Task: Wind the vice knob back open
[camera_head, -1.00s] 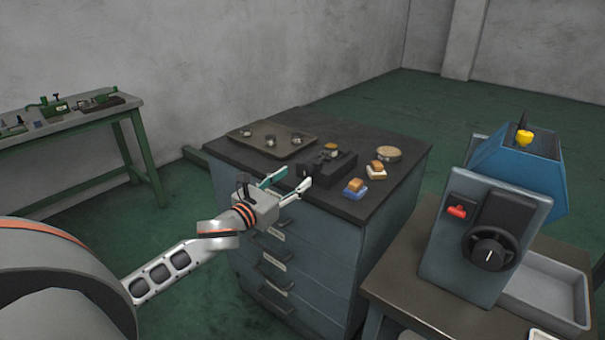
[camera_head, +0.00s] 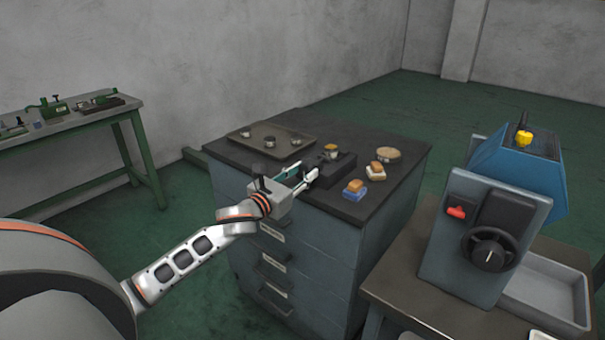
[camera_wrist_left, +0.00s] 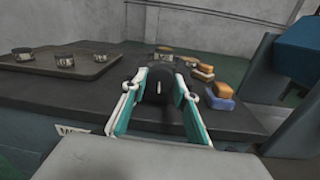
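The small black vice (camera_head: 334,167) stands on the dark cabinet top, with a round workpiece (camera_head: 331,150) on it. Its black knob (camera_wrist_left: 160,83) faces me in the left wrist view and has a pale mark on its face. My left gripper (camera_head: 309,169) is at the vice's near side. In the left wrist view its teal-padded fingers (camera_wrist_left: 160,80) are spread, one on each side of the knob. The tips are close to the knob's sides; I cannot tell if they touch. My right gripper is in neither view.
A tray (camera_head: 262,135) with several round pieces lies left of the vice. A blue machine (camera_head: 480,240) with a dial stands at right. A green bench (camera_head: 70,122) stands at far left.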

